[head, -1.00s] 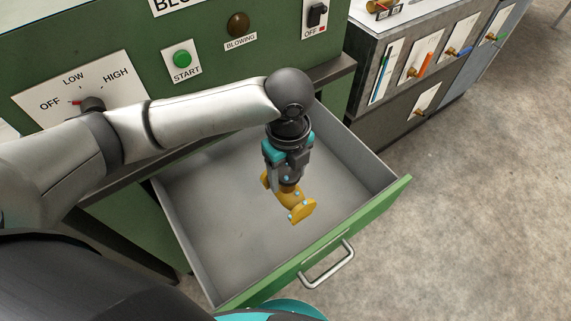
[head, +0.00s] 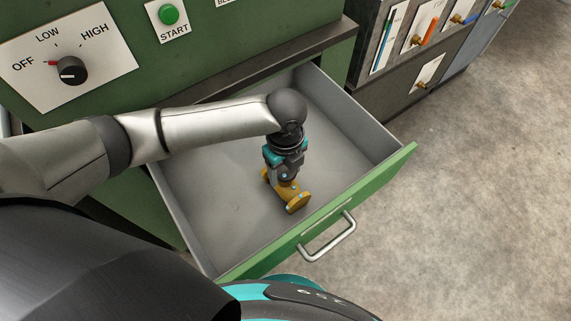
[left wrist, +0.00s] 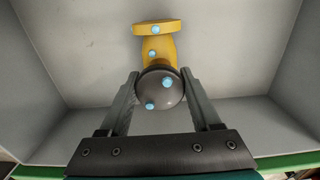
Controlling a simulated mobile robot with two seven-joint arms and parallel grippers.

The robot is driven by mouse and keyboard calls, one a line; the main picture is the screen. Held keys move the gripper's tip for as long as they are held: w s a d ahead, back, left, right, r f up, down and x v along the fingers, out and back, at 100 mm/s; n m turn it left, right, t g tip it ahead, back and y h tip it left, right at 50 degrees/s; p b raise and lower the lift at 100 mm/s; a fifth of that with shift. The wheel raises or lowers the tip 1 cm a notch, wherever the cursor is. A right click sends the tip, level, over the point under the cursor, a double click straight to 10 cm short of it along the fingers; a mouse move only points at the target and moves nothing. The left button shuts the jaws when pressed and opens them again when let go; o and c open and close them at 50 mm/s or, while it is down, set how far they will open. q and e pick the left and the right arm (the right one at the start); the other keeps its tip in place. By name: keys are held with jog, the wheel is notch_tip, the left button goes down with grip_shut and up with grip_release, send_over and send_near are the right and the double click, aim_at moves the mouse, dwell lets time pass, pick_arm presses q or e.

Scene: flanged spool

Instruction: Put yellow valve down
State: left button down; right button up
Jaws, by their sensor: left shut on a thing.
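The yellow valve (head: 297,203) has a yellow flanged body with light blue dots and a dark round part. My left gripper (head: 287,180) points down inside the open drawer (head: 225,205) and is shut on the valve. In the left wrist view the valve (left wrist: 158,45) shows its yellow flange at the top, and its dark round part sits between the two fingers of my left gripper (left wrist: 160,92). The valve is at or close to the drawer floor; I cannot tell whether it touches. My right gripper is not in view.
The drawer's grey walls surround my left gripper, with a green front and a metal handle (head: 328,237). The drawer floor around the valve is bare. The green machine panel with a dial (head: 72,70) stands behind. A grey cabinet (head: 425,45) stands at the upper right.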

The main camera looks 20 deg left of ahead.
pick_arm(q)
jog(key=shift+w+r, duration=0.15)
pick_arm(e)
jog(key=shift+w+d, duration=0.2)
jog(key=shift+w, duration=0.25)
pick_arm(q)
jog(key=shift+c, duration=2.4)
grip_release()
jog(key=shift+f, duration=0.25)
jog(key=o, duration=0.4)
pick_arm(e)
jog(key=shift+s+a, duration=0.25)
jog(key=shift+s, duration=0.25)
pick_arm(q)
jog(key=shift+r, duration=0.1)
